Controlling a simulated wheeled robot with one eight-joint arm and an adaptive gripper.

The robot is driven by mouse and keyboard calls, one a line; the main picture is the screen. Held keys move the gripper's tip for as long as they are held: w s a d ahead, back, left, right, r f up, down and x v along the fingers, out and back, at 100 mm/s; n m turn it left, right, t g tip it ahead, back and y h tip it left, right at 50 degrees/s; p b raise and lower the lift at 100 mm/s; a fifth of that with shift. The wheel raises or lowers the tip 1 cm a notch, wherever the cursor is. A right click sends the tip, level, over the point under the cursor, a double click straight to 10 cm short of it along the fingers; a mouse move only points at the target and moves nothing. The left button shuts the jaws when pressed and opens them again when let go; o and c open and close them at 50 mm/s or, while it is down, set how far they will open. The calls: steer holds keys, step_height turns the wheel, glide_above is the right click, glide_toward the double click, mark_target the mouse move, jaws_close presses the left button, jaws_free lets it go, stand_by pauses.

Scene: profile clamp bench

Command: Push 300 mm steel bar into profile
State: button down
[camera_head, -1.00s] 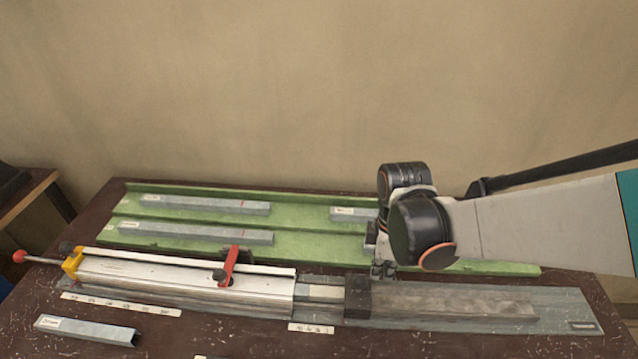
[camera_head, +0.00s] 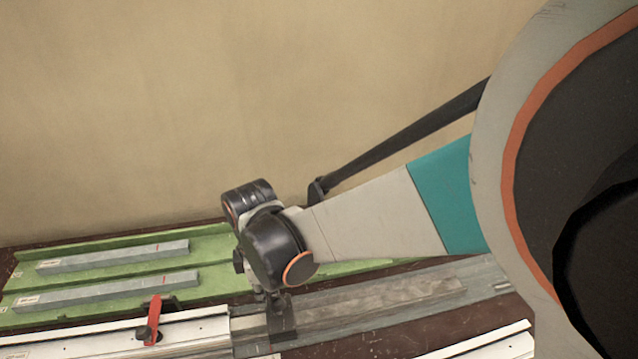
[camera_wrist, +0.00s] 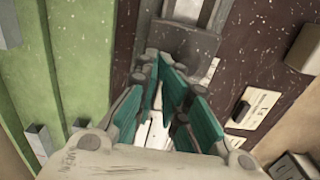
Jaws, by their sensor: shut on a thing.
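A white clamp fixture (camera_head: 190,335) with a red lever (camera_head: 154,312) stands at the lower left in the head view. A short light-grey length (camera_head: 249,325), probably the steel bar, shows between its right end and a dark block (camera_head: 283,322). My gripper (camera_head: 272,297) is low at this block and appears shut on it. The wrist view shows my teal-padded fingers (camera_wrist: 178,98) close together at the dark block (camera_wrist: 185,48). The exact contact, the fingertips and the bar's part inside the profile are hidden.
Grey profiles (camera_head: 112,258) (camera_head: 105,291) lie in a green tray (camera_head: 215,240) behind the fixture. A grey rail (camera_head: 475,280) runs right from the block. A pale strip (camera_head: 480,347) lies at the front. My arm covers the right side.

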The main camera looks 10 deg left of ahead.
mark_target(254, 320)
steer(key=shift+s+a+f, duration=0.1)
steer(key=shift+s+a, duration=1.25)
steer(key=shift+s, duration=0.25)
steer(key=shift+s+a, duration=0.4)
steer(key=shift+a, duration=0.3)
steer(key=shift+d, duration=0.1)
stand_by(0.4)
steer(key=shift+w+d, duration=0.25)
steer(key=shift+d, duration=0.35)
steer(key=shift+a+r, duration=0.1)
steer(key=shift+r, duration=0.35)
step_height(254, 320, up, 7)
steer(key=p, duration=0.4)
steer(key=shift+s, duration=0.2)
steer(key=shift+f, duration=0.1)
